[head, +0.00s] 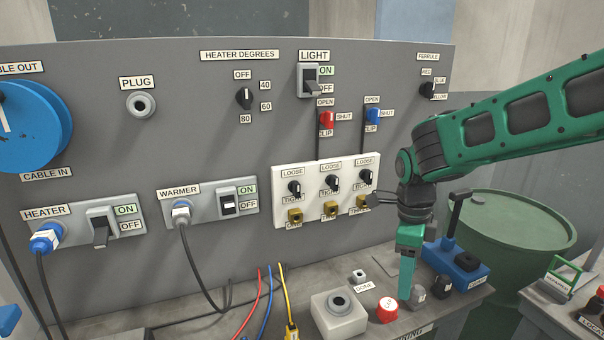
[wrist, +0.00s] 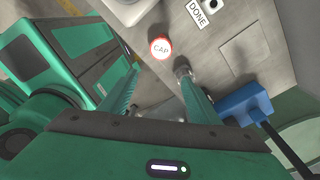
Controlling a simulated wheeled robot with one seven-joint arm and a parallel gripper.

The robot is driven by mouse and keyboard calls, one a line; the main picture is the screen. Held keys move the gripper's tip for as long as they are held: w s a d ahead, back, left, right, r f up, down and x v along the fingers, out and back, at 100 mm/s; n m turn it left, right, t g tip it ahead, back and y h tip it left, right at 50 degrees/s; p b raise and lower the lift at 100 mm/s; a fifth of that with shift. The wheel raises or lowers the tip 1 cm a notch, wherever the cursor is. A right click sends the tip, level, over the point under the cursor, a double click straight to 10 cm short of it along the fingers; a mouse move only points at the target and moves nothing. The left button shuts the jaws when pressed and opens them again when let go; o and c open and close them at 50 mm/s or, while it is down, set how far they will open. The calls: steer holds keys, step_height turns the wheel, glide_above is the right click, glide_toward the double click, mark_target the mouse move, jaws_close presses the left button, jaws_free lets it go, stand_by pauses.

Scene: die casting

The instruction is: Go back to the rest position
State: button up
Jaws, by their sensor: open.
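My green arm reaches in from the right in the head view. My gripper (head: 407,285) points down above the grey bench top (head: 318,278), in front of the panel's right part. In the wrist view my gripper (wrist: 157,82) shows two green fingers spread apart with nothing between them. A red cap (head: 386,309) with a white top stands just left of the fingers. I cannot tell how far the fingertips are above the bench.
A white block with a round socket (head: 338,317) stands left of the cap. A blue holder (head: 462,268) stands right of my gripper, before a green drum (head: 520,240). The grey panel (head: 150,140) with switches and a white terminal block (head: 282,180) rises behind. Loose red, blue and yellow wires (head: 283,295) stand at the front.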

steer(key=s+d+r+n, duration=0.1)
steer(key=s+d+n, duration=0.6)
steer(key=s+n, duration=0.2)
steer(key=s+d+r+n+y, duration=0.1)
steer(key=s+d+n, duration=0.6)
steer(key=s, duration=0.6)
steer(key=shift+d+r+n+t, duration=0.3)
steer(key=shift+d+r+n, duration=0.05)
steer(key=shift+n, duration=0.55)
steer(key=shift+w+f, duration=0.25)
steer(key=shift+w, duration=0.25)
